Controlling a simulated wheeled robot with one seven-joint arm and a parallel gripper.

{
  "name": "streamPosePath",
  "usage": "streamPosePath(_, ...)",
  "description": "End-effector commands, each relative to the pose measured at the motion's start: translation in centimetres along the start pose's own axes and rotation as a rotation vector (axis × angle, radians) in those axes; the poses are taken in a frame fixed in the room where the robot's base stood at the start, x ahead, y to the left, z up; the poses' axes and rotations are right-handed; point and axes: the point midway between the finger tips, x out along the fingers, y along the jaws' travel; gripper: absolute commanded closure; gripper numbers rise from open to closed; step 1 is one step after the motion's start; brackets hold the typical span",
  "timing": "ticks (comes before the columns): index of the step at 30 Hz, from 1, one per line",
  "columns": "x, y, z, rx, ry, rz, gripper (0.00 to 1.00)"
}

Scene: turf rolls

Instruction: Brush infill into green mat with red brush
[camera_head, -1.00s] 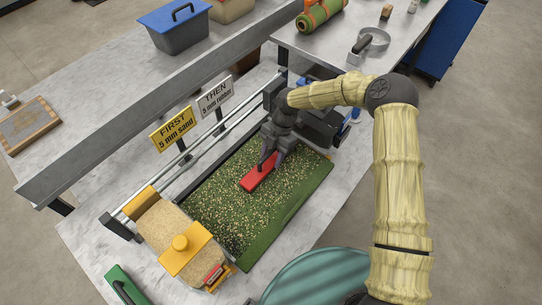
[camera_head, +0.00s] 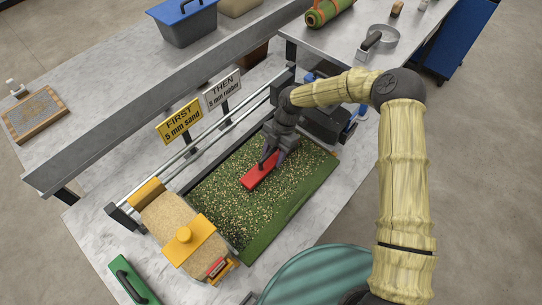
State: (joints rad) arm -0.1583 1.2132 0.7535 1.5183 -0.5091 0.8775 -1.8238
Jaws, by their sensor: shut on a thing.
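The green mat (camera_head: 298,214) lies flat on the marble-topped bench. Tan and dark infill granules (camera_head: 222,190) are scattered over most of it, with a plainer green strip along its right front edge. My gripper (camera_head: 266,160) is shut on the red brush (camera_head: 260,177). The brush is low over the middle of the mat, long side slanting. Its bristles are hidden beneath it, so I cannot tell whether they touch the mat.
A yellow hopper of sand (camera_head: 183,234) stands at the mat's left end. Signs "FIRST 5 mm sand" (camera_head: 179,121) and "THEN 5 mm rubber" (camera_head: 223,91) stand behind the rails (camera_head: 190,150). A dark unit (camera_head: 325,124) stands at right.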

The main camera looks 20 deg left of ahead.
Motion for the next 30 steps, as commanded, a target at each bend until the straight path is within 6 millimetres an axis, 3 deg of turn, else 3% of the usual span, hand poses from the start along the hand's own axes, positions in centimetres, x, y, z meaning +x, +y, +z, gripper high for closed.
streamPosePath(6, -0.6, 0.0, 1.6, 0.001, 0.0, 0.001, 0.83)
streamPosePath(17, -0.7, 0.0, 1.7, -0.001, 0.0, -0.001, 0.83)
streamPosePath(30, 0.4, 1.4, -0.9, -0.002, 0.0, -0.001, 0.83)
